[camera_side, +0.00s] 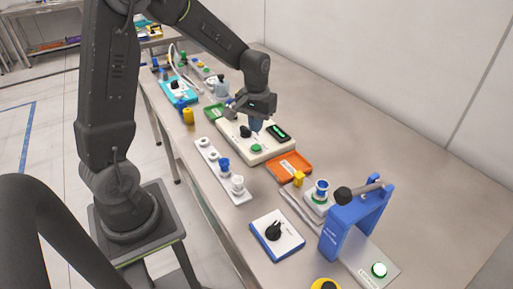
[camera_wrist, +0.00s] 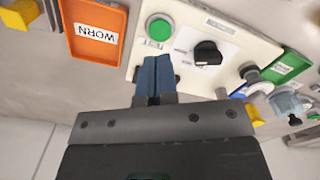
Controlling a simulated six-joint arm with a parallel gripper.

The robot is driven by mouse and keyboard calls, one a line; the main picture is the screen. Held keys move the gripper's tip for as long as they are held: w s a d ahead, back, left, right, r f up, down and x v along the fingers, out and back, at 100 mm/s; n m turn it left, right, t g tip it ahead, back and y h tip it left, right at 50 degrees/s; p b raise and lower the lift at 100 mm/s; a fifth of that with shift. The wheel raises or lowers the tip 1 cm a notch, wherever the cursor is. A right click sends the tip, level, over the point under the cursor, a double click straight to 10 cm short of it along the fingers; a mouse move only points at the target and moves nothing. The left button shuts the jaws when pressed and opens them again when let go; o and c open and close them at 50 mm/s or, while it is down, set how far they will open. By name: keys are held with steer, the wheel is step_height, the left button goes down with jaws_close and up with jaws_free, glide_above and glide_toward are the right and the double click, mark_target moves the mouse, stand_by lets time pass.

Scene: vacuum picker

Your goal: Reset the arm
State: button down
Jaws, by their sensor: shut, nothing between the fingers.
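My gripper (camera_side: 256,124) hangs over the white test panel (camera_side: 275,153) in the middle of the table. In the wrist view its two blue fingers (camera_wrist: 155,72) are together with nothing between them. The fingertips are close to the panel's green button (camera_wrist: 159,29) and black knob (camera_wrist: 207,52). I cannot tell whether they touch the panel. In the side view the green button (camera_side: 256,148) shows just below the fingers.
An orange tray marked WORN (camera_side: 289,166) lies beside the panel, and a green tray (camera_wrist: 291,65) lies on its other side. A blue press (camera_side: 350,222) stands at the near right. A white strip with cups (camera_side: 222,170) lies left.

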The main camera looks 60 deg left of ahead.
stand_by(0.3)
steer(key=s+d+r+m+t, duration=0.5)
steer(key=s+d+r, duration=0.7)
steer(key=s, duration=0.4)
steer(key=shift+s+d+r+m+t, duration=0.2)
steer(key=shift+s+r+m+t, duration=0.25)
steer(key=shift+r, duration=0.45)
steer(key=shift+w, duration=0.2)
